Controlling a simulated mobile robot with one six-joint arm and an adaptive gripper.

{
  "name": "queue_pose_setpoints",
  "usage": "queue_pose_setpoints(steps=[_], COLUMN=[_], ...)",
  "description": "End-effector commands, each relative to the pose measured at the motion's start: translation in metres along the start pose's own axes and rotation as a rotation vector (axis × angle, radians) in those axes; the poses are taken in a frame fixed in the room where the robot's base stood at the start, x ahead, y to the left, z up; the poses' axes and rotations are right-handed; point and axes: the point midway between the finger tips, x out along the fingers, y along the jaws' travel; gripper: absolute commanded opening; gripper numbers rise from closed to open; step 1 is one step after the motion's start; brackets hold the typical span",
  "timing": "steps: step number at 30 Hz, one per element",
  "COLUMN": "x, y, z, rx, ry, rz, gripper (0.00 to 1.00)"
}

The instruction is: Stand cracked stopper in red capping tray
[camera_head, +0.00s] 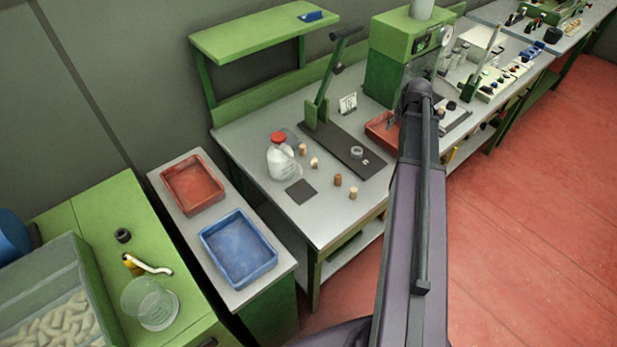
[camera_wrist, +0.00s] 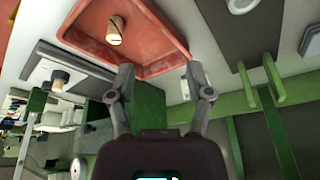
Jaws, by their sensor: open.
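A tan cork stopper (camera_wrist: 115,31) is in a red tray (camera_wrist: 165,28) in the wrist view. It appears to stand upright on the tray floor, with a dark mark on its end face; I cannot tell for certain that this is a crack. My gripper (camera_wrist: 158,77) is open, with its two fingers spread near the tray's rim. It is apart from the stopper and nothing shows between the fingers. In the head view the red tray (camera_head: 380,131) beside the green machine is partly hidden by my arm, which also hides the stopper and the gripper.
Several corks (camera_head: 338,180) stand on the grey bench near a red-capped jug (camera_head: 281,158) and a lever press (camera_head: 322,105). Another red tray (camera_head: 193,187) and a blue tray (camera_head: 238,250) sit on a side table. The green machine (camera_head: 392,62) rises behind the bench tray.

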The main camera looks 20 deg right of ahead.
Motion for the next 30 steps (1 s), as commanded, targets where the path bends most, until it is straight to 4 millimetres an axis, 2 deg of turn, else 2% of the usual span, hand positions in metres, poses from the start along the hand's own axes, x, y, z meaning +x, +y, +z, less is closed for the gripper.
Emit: queue_pose_setpoints(steps=[1, 6, 15, 24, 30], x=[-0.001, -0.003, -0.013, -0.03, -0.041], y=[-0.022, -0.087, -0.188, -0.27, -0.305], z=[0.007, 0.027, 0.074, 0.134, 0.169], rx=[-0.012, -0.044, -0.1, -0.157, -0.186], ry=[-0.014, -0.071, -0.172, -0.268, -0.317], rz=[-0.008, -0.029, -0.046, -0.037, -0.022], gripper=[0.66, 0.66, 0.66, 0.66, 0.66])
